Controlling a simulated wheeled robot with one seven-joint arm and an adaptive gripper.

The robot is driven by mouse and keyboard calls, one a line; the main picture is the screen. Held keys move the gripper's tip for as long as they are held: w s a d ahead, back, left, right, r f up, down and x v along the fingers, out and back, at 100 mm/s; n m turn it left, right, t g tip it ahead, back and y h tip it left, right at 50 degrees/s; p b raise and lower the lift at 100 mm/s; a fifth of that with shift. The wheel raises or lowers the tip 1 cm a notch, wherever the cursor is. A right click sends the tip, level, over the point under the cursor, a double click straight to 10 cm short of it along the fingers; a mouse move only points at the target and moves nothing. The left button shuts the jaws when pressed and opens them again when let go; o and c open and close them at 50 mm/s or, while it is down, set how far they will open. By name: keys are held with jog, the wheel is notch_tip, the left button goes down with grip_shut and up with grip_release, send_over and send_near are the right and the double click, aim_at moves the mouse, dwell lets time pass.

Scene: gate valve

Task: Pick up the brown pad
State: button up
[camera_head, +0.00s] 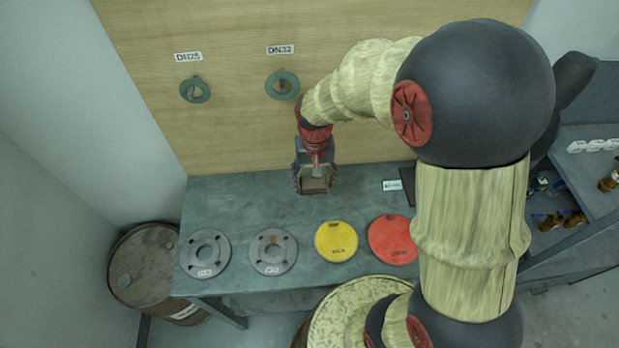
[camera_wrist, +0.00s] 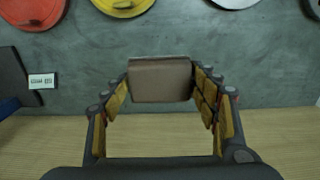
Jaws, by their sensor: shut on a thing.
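The brown pad (camera_wrist: 160,80) is a small block between the two padded fingers of my gripper (camera_wrist: 161,88) in the wrist view. The fingers are shut on its left and right sides. In the head view my gripper (camera_head: 314,186) is at the back of the grey bench, near the wooden panel, and the brown pad (camera_head: 314,184) shows between its fingertips. I cannot tell whether the pad still touches the bench.
The grey bench (camera_head: 240,205) carries two grey flanges (camera_head: 205,254) (camera_head: 273,251), a yellow disc (camera_head: 336,241) and a red disc (camera_head: 392,240) along its front. A white label (camera_head: 392,185) lies to the right. The wooden panel (camera_head: 230,130) behind holds two green rings (camera_head: 195,90) (camera_head: 282,85).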

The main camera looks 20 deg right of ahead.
jog(key=s+r+p, duration=0.1)
jog(key=s+r, duration=0.3)
jog(key=s, duration=0.5)
jog(key=o, duration=0.6)
jog(key=c, duration=0.4)
jog(key=shift+p, duration=0.3)
jog(key=shift+c, duration=0.2)
